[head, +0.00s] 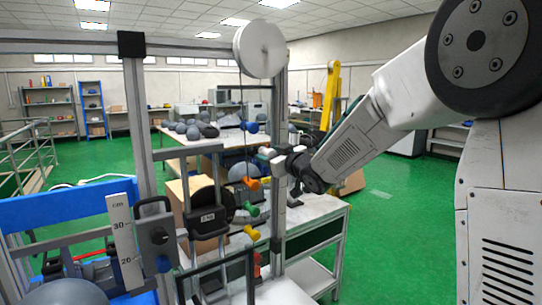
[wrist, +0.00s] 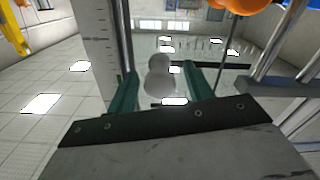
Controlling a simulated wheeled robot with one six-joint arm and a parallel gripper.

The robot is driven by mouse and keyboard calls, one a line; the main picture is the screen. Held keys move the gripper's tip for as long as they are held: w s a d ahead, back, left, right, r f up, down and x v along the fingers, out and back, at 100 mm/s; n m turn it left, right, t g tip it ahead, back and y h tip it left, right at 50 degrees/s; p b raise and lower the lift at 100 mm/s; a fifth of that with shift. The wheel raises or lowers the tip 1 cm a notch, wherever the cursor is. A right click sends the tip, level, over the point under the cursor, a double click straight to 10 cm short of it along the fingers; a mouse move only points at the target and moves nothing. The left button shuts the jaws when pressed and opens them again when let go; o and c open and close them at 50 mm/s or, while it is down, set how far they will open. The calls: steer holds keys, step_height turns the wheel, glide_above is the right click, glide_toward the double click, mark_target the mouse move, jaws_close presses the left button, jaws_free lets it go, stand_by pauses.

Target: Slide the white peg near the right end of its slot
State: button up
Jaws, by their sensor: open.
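The white peg (wrist: 158,75) shows in the wrist view as a pale rounded knob between my two green fingers. My gripper (wrist: 157,90) is open, with a visible gap between the knob and each finger. In the head view my gripper (head: 270,157) is at the tower's upright, between the blue peg (head: 250,127) above and the orange peg (head: 252,184) below. There the white peg cannot be told apart from my gripper. The slot and the peg's place along it cannot be made out.
A green peg (head: 250,210) and a yellow peg (head: 252,233) are lower on the tower. A black weight (head: 207,219) hangs left of them. A white disc (head: 260,48) is at the tower's top. In the wrist view an orange knob (wrist: 238,5) is close at upper right.

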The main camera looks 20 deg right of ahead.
jaws_close()
steer(key=shift+s+a, duration=0.15)
steer(key=shift+a, duration=0.45)
jaws_free()
steer(key=shift+a, duration=0.1)
steer(key=shift+s+d, duration=0.2)
steer(key=shift+d, duration=0.05)
steer(key=v, duration=0.7)
steer(key=shift+s, duration=0.2)
